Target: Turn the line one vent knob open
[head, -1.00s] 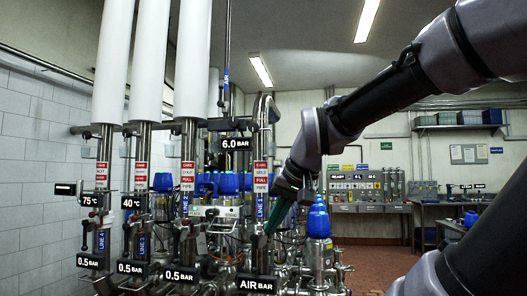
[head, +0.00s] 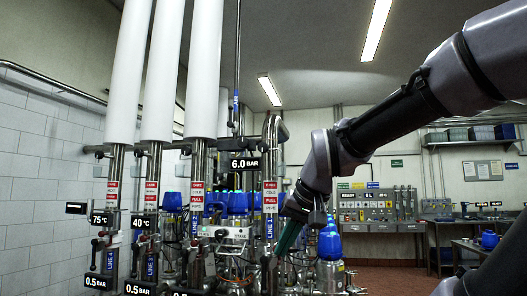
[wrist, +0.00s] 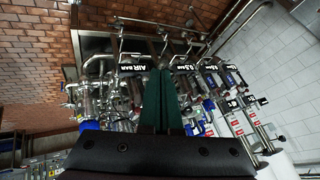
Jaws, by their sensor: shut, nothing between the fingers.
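My gripper (head: 290,234) has dark green fingers pointing down and left, beside the lower part of the right-hand labelled pipe in the head view. In the wrist view my gripper (wrist: 160,75) is shut and empty, its fingertips just below the AIR BAR sign (wrist: 143,58). Upright steel pipes with red-and-white labels and blue line tags stand to the left; the pipe nearest my gripper (head: 270,185) is one of them. Small dark handles (head: 103,243) sit low on the pipes. I cannot tell which is the line one vent knob.
Thick white pipe sections (head: 205,70) rise at the left. A blue-capped valve (head: 329,243) stands just right of my gripper. Crowded steel valves and tubing fill the middle. A control panel (head: 377,205) is on the back wall, with open floor before it.

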